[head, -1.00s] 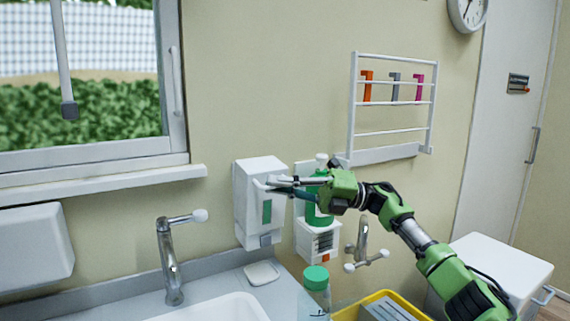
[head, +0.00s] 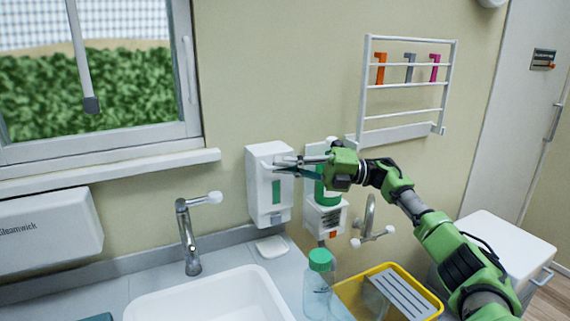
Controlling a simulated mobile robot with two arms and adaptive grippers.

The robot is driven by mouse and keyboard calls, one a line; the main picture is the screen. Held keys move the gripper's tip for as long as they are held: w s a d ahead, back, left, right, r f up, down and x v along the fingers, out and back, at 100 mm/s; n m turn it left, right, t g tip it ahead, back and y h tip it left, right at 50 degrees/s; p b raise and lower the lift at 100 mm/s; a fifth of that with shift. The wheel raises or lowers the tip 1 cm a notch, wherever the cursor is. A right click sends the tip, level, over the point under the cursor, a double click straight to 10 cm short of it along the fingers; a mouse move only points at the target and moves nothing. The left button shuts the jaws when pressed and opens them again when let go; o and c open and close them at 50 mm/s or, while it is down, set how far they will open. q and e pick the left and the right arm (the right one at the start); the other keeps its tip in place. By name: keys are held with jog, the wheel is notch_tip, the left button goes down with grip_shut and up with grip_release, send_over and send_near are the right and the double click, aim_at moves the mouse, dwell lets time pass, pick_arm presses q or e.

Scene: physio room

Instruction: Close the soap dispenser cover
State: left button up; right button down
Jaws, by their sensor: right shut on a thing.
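The soap dispenser (head: 256,193) is a white box on the wall above the counter. Its white cover (head: 284,208), with a green window strip, faces front. The cover looks close to the body; I cannot tell whether a small gap is left. My right gripper (head: 287,165) reaches in from the right, its dark fingers shut on the cover near its upper part. The fingers hide that part of the cover. My left gripper is not in view.
A green bottle (head: 328,192) in a white wall holder stands just right of the dispenser, partly behind my gripper. Below are a tap (head: 188,235), the sink (head: 215,299), a soap dish (head: 271,247), a green-capped bottle (head: 318,285) and a yellow tray (head: 428,297).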

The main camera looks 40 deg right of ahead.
jog(key=shift+r, duration=0.1)
dwell(0.4)
jog(key=c, duration=2.2)
grip_release()
jog(key=v, duration=1.2)
jog(key=shift+d, duration=0.1)
